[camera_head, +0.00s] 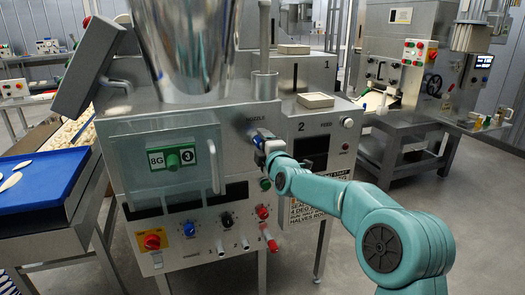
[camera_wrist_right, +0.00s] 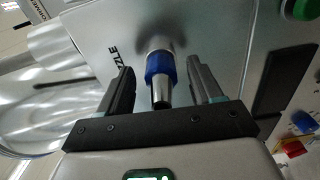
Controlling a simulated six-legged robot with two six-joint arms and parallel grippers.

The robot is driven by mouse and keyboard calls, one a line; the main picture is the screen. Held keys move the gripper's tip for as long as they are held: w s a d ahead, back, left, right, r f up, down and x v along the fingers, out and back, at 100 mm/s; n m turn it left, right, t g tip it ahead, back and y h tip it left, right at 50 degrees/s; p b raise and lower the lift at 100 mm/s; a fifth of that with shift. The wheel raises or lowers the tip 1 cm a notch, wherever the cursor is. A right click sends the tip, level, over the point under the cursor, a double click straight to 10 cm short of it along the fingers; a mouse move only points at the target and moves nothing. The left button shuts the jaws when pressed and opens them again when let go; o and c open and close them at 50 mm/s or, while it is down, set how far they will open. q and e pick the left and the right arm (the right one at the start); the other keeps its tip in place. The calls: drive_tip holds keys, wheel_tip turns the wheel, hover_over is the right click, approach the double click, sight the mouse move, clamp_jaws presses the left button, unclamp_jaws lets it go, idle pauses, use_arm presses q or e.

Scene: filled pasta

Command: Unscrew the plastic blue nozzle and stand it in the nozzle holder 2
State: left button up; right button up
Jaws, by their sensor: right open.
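The blue nozzle (camera_wrist_right: 160,63) sticks out of the machine's front panel beside the lettering "NOZZLE". It has a blue collar and a narrower metallic tip. In the head view, only a bit of blue (camera_head: 257,140) shows beside my right gripper (camera_head: 261,141). The right wrist view shows my right gripper (camera_wrist_right: 160,68) open, with one finger on each side of the nozzle and a gap to both. A cream square block (camera_head: 315,100) sits on the ledge above a panel marked "2"; I cannot tell whether it is nozzle holder 2. My left gripper is not in view.
A large metal hopper (camera_head: 187,45) stands on the machine, with a clear door (camera_head: 172,160) at front left. Knobs (camera_head: 227,221) line the lower panel. A second cream block (camera_head: 293,49) sits behind, near "1". A blue tray (camera_head: 42,180) lies at left.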

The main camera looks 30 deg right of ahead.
drive_tip(key=m+b, duration=0.1)
drive_tip(key=m, duration=0.3)
drive_tip(key=m+b, duration=0.1)
drive_tip(key=m, duration=0.1)
drive_tip(key=shift+f+b, duration=0.3)
drive_tip(key=shift+b, duration=0.05)
drive_tip(key=shift+r+m, duration=0.1)
drive_tip(key=shift+m, duration=0.8)
drive_tip(key=shift+r+m, duration=0.1)
drive_tip(key=shift+m, duration=0.3)
drive_tip(key=m+b, duration=0.2)
drive_tip(key=m, duration=0.2)
drive_tip(key=shift+m+b, duration=0.3)
drive_tip(key=shift+b, duration=0.05)
drive_tip(key=shift+m+b, duration=0.3)
drive_tip(key=shift+m, duration=1.8)
